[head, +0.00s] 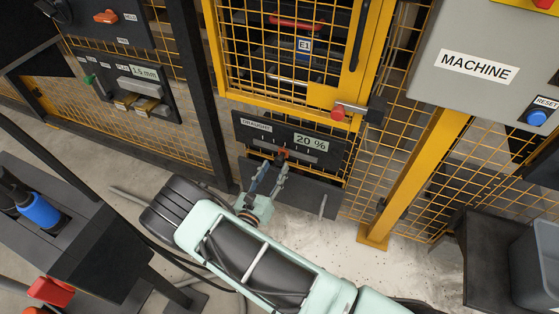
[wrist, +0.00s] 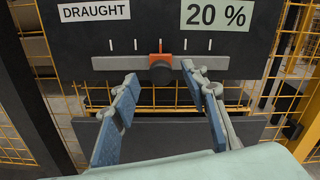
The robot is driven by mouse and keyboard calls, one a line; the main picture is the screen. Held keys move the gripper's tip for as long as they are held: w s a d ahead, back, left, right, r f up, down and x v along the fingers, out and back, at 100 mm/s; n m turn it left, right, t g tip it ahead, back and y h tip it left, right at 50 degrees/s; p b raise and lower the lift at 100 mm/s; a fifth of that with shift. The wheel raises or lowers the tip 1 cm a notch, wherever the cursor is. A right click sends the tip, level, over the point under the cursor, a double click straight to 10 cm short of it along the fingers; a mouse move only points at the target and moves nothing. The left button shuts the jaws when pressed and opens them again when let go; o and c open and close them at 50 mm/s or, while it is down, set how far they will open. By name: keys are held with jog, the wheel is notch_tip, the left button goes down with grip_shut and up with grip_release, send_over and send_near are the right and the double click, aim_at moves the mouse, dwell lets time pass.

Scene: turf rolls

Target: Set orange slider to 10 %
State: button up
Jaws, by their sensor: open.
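The panel's display (wrist: 216,15) reads 20 %. In the head view the slider (head: 283,154) is small, just beyond my gripper (head: 274,167).
A yellow mesh fence and door frame (head: 280,99) stand above and around the panel. A red knob (head: 338,114) is above it on the right. Another panel with a 1.5 mm display (head: 145,73) is at left. The MACHINE box (head: 482,66) is at upper right.

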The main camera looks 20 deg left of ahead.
aim_at(278, 162)
jog(key=w+b, duration=0.1)
jog(key=w, duration=0.4)
jog(key=shift+w+d, duration=0.1)
jog(key=shift+d, duration=0.1)
grip_shut()
